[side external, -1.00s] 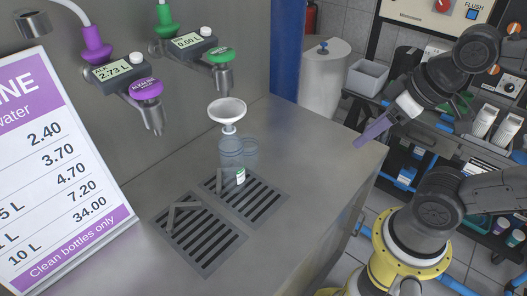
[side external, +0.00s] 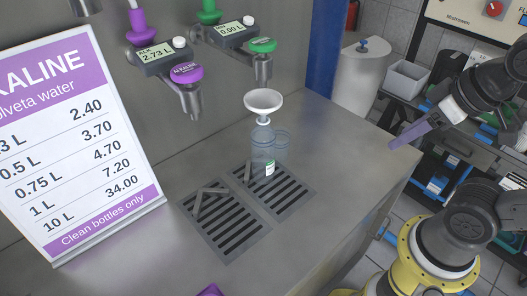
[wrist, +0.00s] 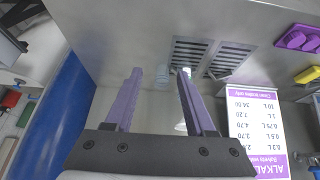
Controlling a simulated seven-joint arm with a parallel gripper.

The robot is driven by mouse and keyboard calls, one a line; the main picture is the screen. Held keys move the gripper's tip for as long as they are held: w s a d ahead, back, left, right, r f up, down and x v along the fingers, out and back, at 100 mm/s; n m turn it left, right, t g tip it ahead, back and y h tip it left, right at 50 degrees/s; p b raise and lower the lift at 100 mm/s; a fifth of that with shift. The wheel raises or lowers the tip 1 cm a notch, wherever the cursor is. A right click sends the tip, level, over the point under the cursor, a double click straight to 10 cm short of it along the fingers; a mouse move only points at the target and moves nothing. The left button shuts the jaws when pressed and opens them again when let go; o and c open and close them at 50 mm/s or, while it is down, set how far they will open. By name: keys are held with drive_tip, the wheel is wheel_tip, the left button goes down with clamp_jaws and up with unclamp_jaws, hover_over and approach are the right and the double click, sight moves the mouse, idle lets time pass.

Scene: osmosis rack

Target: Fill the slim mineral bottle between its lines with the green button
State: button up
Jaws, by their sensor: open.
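A clear bluish bottle (side external: 262,150) stands upright at the back of the right drain grate, with a white funnel (side external: 263,101) in its mouth. A second clear outline overlaps it on the right; I cannot tell which is the slim bottle. Its fill lines are too small to make out. The green button (side external: 262,45) sits on the right tap, above the funnel. That tap's display (side external: 237,27) reads 0.00 L. My gripper (side external: 402,137) is well to the right of the bottle, beyond the counter edge. In the wrist view its purple fingers (wrist: 158,72) are apart, with nothing clearly held.
The left tap has a purple button (side external: 187,72) and a display reading 2.73 L. A price sign (side external: 75,140) stands at the counter's left. Angled grey brackets lie on the grates. Purple and yellow items (wrist: 298,38) show in the wrist view. The counter right of the grates is clear.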

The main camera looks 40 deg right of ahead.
drive_tip(key=c, duration=0.7)
drive_tip(key=shift+s+m, duration=0.1)
drive_tip(key=shift+m, duration=0.2)
clamp_jaws()
drive_tip(key=w+r+m+t+h, duration=0.1)
drive_tip(key=w+r, duration=0.5)
drive_tip(key=r, duration=0.3)
drive_tip(key=w+r+m+t, duration=0.1)
drive_tip(key=w+r, duration=0.4)
drive_tip(key=r, duration=0.5)
drive_tip(key=w+a+r+n, duration=0.1)
drive_tip(key=w+a+r, duration=0.2)
drive_tip(key=w+a, duration=0.1)
drive_tip(key=w+a+r+n+t+y, duration=0.1)
drive_tip(key=w+a+r, duration=0.2)
drive_tip(key=a, duration=0.4)
drive_tip(key=shift+w+n, duration=0.3)
drive_tip(key=shift+w, duration=0.4)
drive_tip(key=shift+r, duration=0.1)
